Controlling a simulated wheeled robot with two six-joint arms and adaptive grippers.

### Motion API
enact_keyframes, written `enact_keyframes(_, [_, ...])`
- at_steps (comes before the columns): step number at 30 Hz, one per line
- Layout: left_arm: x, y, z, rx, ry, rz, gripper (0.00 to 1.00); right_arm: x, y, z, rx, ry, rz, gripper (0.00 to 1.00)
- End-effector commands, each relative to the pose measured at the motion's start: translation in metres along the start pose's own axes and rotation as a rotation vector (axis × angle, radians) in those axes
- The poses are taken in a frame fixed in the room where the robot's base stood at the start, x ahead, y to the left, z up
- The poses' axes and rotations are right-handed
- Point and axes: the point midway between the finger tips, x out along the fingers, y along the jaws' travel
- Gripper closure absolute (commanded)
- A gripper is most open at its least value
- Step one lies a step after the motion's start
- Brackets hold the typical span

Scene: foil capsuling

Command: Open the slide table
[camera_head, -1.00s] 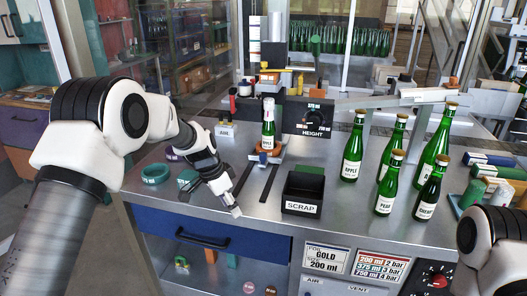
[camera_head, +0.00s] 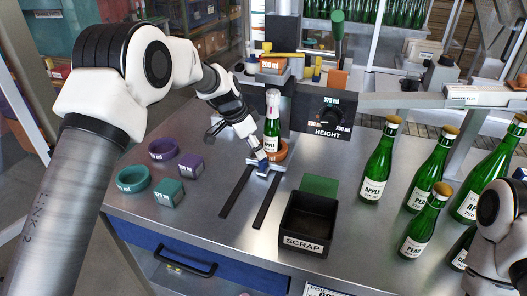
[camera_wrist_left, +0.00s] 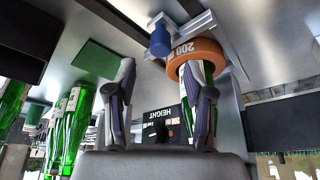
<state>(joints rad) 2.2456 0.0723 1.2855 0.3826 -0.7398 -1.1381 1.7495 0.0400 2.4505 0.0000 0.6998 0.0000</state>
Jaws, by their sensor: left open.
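The slide table (camera_head: 279,163) sits at the back end of two dark rails (camera_head: 268,201). It carries an orange ring (camera_head: 280,149), and a small green bottle (camera_head: 272,132) with a pale top stands upright in the ring. A blue knob (camera_head: 262,164) is on its front; the knob also shows in the left wrist view (camera_wrist_left: 160,42). My left gripper (camera_head: 257,153) is open at the knob. In the wrist view its fingers (camera_wrist_left: 163,72) are spread with the knob just past the tips, between them; contact cannot be told. My right gripper is out of view.
The black scrap bin (camera_head: 308,222) stands right of the rails. Several green bottles (camera_head: 378,165) stand farther right. Purple and teal rings and blocks (camera_head: 168,191) lie at left. The height unit (camera_head: 327,115) stands behind the slide. The rails are clear.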

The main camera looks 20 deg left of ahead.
Motion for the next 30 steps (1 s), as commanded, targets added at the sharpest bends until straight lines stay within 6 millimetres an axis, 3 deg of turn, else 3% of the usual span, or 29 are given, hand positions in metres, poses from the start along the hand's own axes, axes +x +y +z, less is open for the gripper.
enact_keyframes(7, [0.043, 0.000, -0.001, 0.000, -0.002, 0.001, 0.47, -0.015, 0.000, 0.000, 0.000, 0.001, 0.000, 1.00])
enact_keyframes(16, [0.051, 0.000, 0.000, -0.001, 0.000, -0.001, 0.47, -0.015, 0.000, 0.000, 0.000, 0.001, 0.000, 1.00])
enact_keyframes(17, [0.051, 0.000, 0.000, -0.001, 0.000, 0.000, 0.54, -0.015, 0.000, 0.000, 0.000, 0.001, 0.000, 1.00])
enact_keyframes(21, [0.051, 0.000, 0.000, -0.001, -0.001, 0.000, 1.00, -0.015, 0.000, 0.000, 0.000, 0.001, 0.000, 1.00])
enact_keyframes(30, [0.053, 0.001, 0.001, -0.001, -0.003, 0.002, 1.00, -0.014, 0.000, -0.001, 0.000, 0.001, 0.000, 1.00])
